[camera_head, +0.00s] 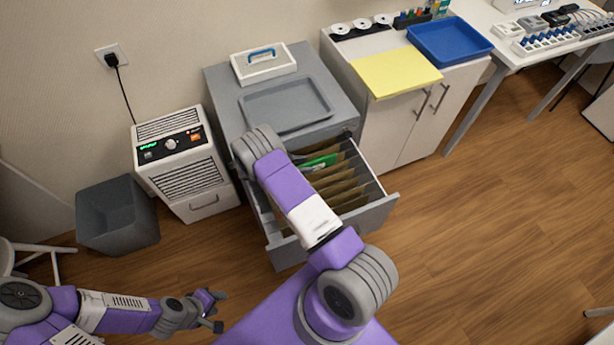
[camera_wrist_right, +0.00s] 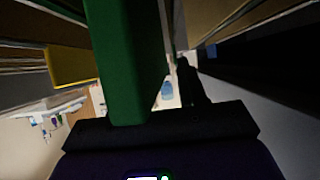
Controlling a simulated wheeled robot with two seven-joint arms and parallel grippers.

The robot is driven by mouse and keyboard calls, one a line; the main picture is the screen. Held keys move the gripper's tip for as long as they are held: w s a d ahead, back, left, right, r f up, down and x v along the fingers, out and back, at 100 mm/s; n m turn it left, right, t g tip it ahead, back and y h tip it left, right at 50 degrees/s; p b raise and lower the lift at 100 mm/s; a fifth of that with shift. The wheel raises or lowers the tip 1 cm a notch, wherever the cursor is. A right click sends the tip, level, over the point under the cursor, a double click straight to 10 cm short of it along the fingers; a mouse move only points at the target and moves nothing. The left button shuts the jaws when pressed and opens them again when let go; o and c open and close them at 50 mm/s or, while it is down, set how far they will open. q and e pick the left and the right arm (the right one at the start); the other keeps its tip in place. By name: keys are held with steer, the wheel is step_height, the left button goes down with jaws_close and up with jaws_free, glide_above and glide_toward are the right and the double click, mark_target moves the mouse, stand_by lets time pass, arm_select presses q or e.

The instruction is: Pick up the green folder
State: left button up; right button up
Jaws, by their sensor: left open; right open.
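The green folder (camera_head: 318,163) stands among several brown folders in the open drawer (camera_head: 372,214) of the grey cabinet. My right arm reaches over the drawer, and its gripper is hidden in the head view. In the right wrist view a large green face of the folder (camera_wrist_right: 125,60) comes down close to my right gripper (camera_wrist_right: 168,75). One dark finger shows to the right of the green face. The other finger is hidden, and I cannot tell whether the folder lies between the fingers. My left gripper (camera_head: 219,311) is open and empty, low at the left, away from the drawer.
A grey tray (camera_head: 286,106) and a white box (camera_head: 263,66) sit on the cabinet (camera_head: 225,95). A white appliance (camera_head: 186,165) and a grey bin (camera_head: 117,215) stand to its left. A white cupboard (camera_head: 392,130) stands to its right. The floor (camera_head: 490,230) at right is clear.

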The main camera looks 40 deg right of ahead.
steer(key=shift+d+f, duration=0.1)
steer(key=shift+d, duration=0.1)
jaws_close()
stand_by(0.5)
